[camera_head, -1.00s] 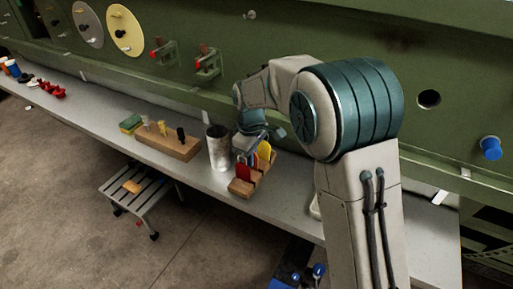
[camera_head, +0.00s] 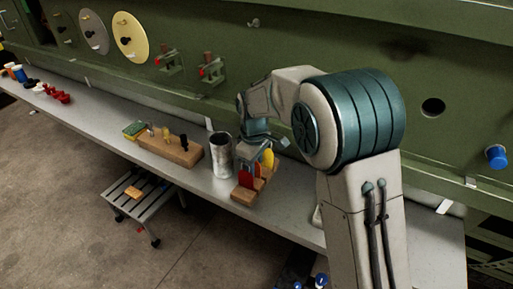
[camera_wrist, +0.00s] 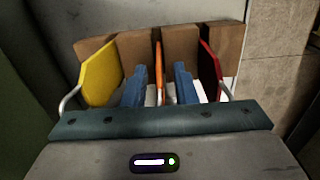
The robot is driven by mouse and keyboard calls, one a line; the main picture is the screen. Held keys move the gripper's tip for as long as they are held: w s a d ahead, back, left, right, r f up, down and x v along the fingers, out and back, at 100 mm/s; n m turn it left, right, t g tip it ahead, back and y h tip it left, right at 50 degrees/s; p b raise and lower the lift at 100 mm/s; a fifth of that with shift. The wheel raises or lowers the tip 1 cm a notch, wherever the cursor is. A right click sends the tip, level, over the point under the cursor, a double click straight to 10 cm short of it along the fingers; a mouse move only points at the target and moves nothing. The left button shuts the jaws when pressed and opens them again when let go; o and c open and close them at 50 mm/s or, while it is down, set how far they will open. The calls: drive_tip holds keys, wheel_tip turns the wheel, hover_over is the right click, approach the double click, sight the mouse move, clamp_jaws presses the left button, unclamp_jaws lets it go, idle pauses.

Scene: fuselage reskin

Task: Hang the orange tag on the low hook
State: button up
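The orange tag (camera_wrist: 159,72) stands edge-on in a slot of the wooden rack (camera_wrist: 186,44), between a yellow tag (camera_wrist: 102,75) and a red tag (camera_wrist: 209,71). My gripper (camera_wrist: 159,82) is open, with one blue finger on each side of the orange tag and gaps showing between. In the head view my gripper (camera_head: 259,151) is low over the rack (camera_head: 243,196) on the bench; the orange tag is not clearly visible there. A small hook (camera_head: 254,23) is on the green panel above; I cannot tell if it is the low hook.
A metal cup (camera_head: 221,156) stands just left of the rack on the grey bench (camera_head: 290,215). Further left is a wooden block with tools (camera_head: 168,149). Red clamps (camera_head: 211,71) and a blue knob (camera_head: 496,157) stick out from the green panel.

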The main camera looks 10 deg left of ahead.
wheel_tip(320, 180, up, 14)
drive_tip(key=b, duration=0.1)
drive_tip(key=s+d+m+t, duration=0.1)
drive_tip(key=s+d+m, duration=0.55)
drive_tip(key=d, duration=0.75)
drive_tip(key=s+d+f+m+t, duration=0.1)
drive_tip(key=s+d+f+m, duration=0.2)
drive_tip(key=s+d, duration=0.2)
drive_tip(key=s+d+f+m+t, duration=0.1)
drive_tip(key=s+d+f+m, duration=0.2)
drive_tip(key=s+d, duration=0.3)
drive_tip(key=s+m, duration=0.1)
drive_tip(key=s, duration=0.4)
drive_tip(key=shift+d+f, duration=0.15)
drive_tip(key=shift+d, duration=0.15)
drive_tip(key=shift+c, duration=0.5)
drive_tip(key=shift+a, duration=0.1)
